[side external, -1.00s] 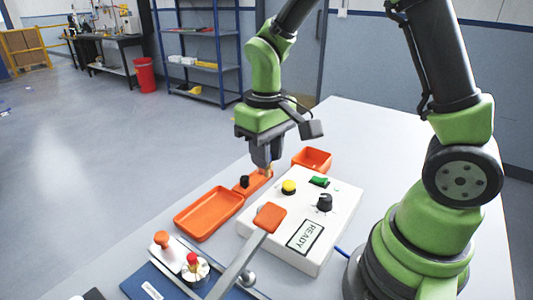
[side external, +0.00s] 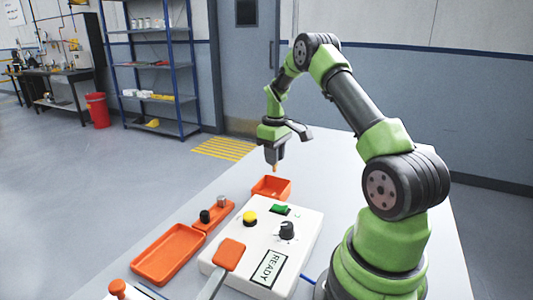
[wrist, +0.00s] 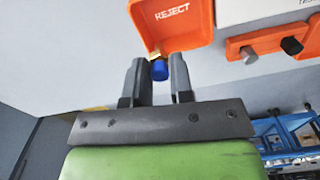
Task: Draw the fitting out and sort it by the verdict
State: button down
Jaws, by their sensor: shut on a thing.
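My gripper (side external: 275,165) is shut on a small fitting with a blue end and a brass-coloured part. The fitting (wrist: 159,70) shows between the two fingers (wrist: 158,82) in the wrist view. It is held in the air close to the small orange tray (side external: 271,188) at the back. That tray reads REJECT (wrist: 172,16) in the wrist view, and the fitting overlaps its edge there. A white test box (side external: 262,236) has a display reading READY (side external: 269,268). I cannot tell whether the fitting is over the tray's inside.
A larger orange tray (side external: 168,254) lies empty at the front left. An orange block (side external: 214,215) with a black and a grey peg stands behind it. An orange-ended lever (side external: 229,254) rises before the test box. The table behind the REJECT tray is clear.

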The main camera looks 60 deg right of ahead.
aim_at(274, 170)
jog(key=shift+f, duration=2.35)
jog(key=c, duration=0.9)
grip_release()
